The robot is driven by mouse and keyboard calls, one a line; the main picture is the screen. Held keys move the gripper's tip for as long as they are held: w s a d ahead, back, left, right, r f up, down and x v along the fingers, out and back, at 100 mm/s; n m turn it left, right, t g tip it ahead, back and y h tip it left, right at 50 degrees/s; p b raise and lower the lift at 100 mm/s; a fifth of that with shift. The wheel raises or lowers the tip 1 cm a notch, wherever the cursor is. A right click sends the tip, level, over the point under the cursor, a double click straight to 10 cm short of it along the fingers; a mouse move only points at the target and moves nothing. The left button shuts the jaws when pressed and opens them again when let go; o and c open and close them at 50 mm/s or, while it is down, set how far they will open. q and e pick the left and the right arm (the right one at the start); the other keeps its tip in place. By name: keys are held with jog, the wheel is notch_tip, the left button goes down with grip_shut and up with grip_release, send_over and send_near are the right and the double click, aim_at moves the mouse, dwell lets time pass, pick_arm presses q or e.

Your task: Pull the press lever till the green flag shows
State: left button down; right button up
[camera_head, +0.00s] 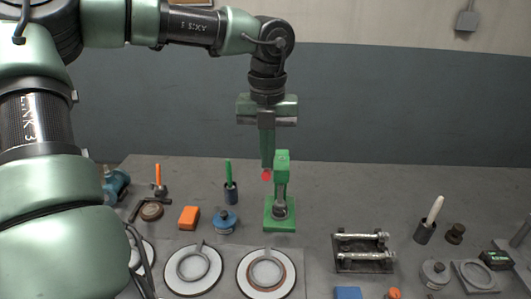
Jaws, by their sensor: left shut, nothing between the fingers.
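A small green press (280,223) stands upright on the grey table, with a square green base, a metal ram and a green head. A red knob (266,175), which looks like the end of the press lever, shows at the left of the head. The rest of the lever is hidden or too small to make out. My left gripper (267,165) points down right above the red knob, beside the press head, shut and empty. I cannot tell whether it touches the knob. I cannot make out a separate green flag. My right gripper is not in view.
Round plates (265,287) lie in front of the press. An orange block (189,217), a blue round part (224,221) and a dark holder with a green stick (231,192) stand to its left. A metal clamp fixture (363,264) is at the right. The table behind is mostly clear.

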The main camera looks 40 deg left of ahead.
aim_at(266, 171)
pick_arm(q)
jog(key=shift+s+d+f+b, duration=0.2)
jog(key=shift+s+f+b, duration=0.1)
jog(key=shift+f+b, duration=0.35)
jog(key=shift+s+d+f, duration=0.1)
jog(key=shift+d+b, duration=0.1)
jog(key=shift+b, duration=0.25)
jog(key=shift+s+d+f+b, duration=0.2)
jog(key=shift+s+f+b, duration=0.15)
jog(key=shift+f+b, duration=0.4)
jog(key=shift+s+d, duration=0.1)
jog(key=shift+s, duration=0.05)
jog(key=shift+f, duration=0.15)
